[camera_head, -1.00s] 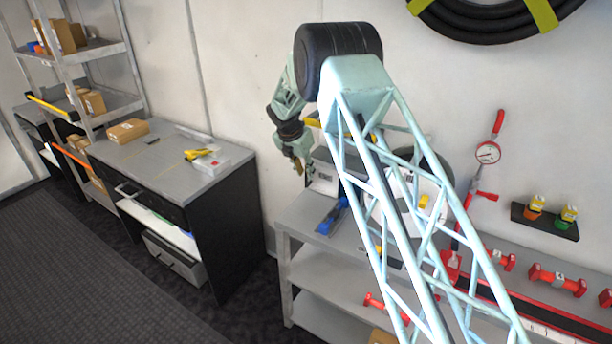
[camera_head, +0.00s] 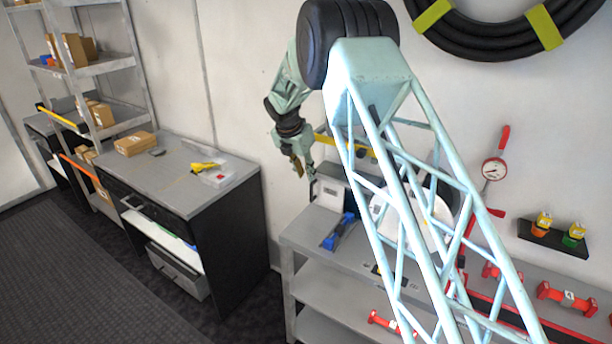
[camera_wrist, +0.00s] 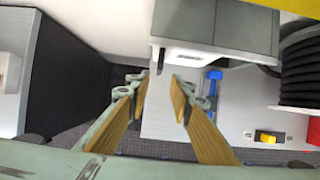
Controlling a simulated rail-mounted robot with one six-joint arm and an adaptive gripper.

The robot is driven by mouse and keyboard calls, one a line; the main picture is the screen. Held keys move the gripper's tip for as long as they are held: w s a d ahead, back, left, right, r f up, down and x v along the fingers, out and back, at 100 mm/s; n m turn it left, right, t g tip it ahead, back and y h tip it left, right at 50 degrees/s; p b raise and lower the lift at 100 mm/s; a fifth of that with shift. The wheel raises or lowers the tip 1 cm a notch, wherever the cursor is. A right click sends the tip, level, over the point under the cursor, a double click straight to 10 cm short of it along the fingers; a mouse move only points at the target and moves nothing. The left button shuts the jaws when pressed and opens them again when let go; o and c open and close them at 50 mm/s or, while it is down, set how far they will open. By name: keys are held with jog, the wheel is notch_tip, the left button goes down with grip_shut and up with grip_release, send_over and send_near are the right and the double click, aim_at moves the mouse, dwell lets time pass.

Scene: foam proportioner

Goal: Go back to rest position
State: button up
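My gripper (camera_head: 300,165) hangs from my arm above the gap between the grey desk and the grey workbench, fingers pointing down. In the wrist view my gripper (camera_wrist: 162,95) shows two tan-padded fingers spread apart with nothing between them. It is open and empty, close to a grey box-like unit (camera_wrist: 218,30) ahead of it. My pale green lattice arm link crosses the head view and hides part of the workbench.
The workbench (camera_head: 305,238) holds a blue tool (camera_head: 338,231). A gauge (camera_head: 493,169) and black hose coil (camera_head: 480,40) are on the wall. The dark floor (camera_head: 90,265) at left is clear.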

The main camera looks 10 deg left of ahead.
dwell(0.3)
jog(key=s+d+r+m+b, duration=0.1)
jog(key=s+d+r+m, duration=0.3)
jog(key=d+r, duration=0.5)
jog(key=s+d+r+m+b, duration=0.2)
jog(key=s+d+r+m, duration=0.4)
jog(key=s+d+r, duration=0.45)
jog(key=s+d+r+m+b, duration=0.2)
jog(key=s+d+r+m, duration=0.5)
jog(key=s+d, duration=0.5)
jog(key=s+d+r+m+y+b, duration=0.1)
jog(key=s+d+m, duration=0.3)
jog(key=s, duration=0.8)
jog(key=s+d+r+m+b, duration=0.1)
jog(key=s+d+r+m, duration=0.2)
jog(key=s, duration=0.8)
jog(key=s+d+f+m+b, duration=0.1)
jog(key=s+f+m, duration=0.3)
jog(key=s, duration=0.6)
jog(key=s+d+f+m+b, duration=0.1)
jog(key=s+d+f+m, duration=0.2)
jog(key=s, duration=0.8)
jog(key=shift+s+d+f+m+y, duration=0.2)
jog(key=shift+s+f+m+y, duration=0.1)
jog(key=shift+f+m, duration=0.3)
